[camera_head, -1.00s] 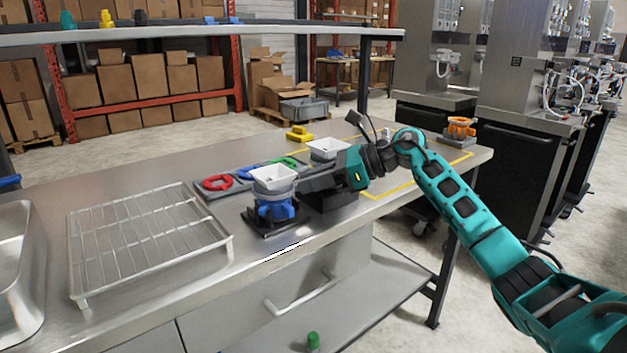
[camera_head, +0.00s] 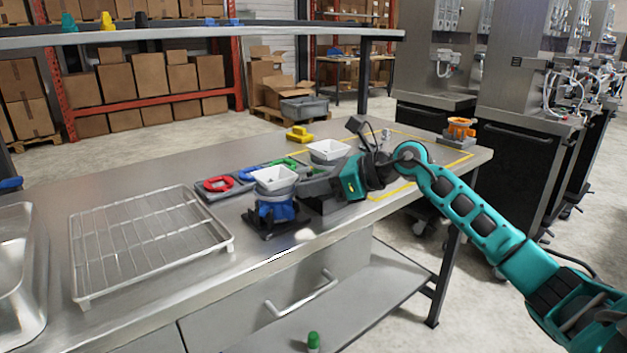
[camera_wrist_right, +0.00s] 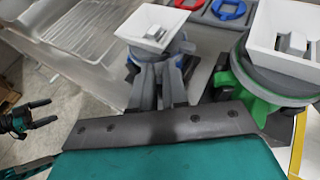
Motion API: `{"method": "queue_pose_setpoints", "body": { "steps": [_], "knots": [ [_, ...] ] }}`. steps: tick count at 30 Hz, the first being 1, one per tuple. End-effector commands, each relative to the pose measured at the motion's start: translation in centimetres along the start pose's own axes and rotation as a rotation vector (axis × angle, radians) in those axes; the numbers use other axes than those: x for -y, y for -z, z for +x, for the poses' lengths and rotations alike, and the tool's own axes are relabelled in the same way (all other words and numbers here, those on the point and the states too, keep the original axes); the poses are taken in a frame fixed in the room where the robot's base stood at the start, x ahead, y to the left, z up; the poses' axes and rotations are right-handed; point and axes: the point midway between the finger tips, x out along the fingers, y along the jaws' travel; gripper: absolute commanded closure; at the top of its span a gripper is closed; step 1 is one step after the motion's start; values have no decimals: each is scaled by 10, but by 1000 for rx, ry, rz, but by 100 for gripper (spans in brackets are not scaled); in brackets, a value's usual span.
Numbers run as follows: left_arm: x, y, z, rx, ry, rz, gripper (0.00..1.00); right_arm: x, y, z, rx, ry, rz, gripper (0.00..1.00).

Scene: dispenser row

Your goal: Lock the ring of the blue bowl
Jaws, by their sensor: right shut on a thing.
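The blue bowl unit has a blue base (camera_head: 272,212) on a black stand, a grey ring around its top and a white square hopper (camera_head: 274,178) above. It also shows in the right wrist view, where its white hopper (camera_wrist_right: 154,27) is at top centre. My right gripper (camera_head: 303,188) reaches in from the right at ring height. In the right wrist view its fingers (camera_wrist_right: 160,84) are shut at the ring's near side, apparently on its handle; the fingers hide the grip point. My left gripper (camera_wrist_right: 42,113) shows only in the right wrist view, at the left, open and empty, away from the bowl.
A green-based unit (camera_wrist_right: 245,88) with a white hopper (camera_head: 328,150) stands close behind my right gripper. A tray with red (camera_head: 217,183), blue and green rings lies behind the blue bowl. A wire rack (camera_head: 150,240) is left. An orange unit (camera_head: 460,128) stands at the far right.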

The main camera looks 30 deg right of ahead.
Motion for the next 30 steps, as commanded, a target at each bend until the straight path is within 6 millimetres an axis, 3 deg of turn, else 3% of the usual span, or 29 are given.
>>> {"method": "queue_pose_setpoints", "body": {
  "steps": [6, 18, 30],
  "knots": [
    [7, 10, -12, 7, 21, 5, 0, -13, -4, -2, -6, 132, 53, 100],
    [25, 8, -35, 31, 65, 20, 0, -32, -5, 3, 2, 343, 150, 100],
    [22, 15, -40, 34, 61, 19, 0, -39, -4, 7, 0, 470, 199, 100]
  ]
}}
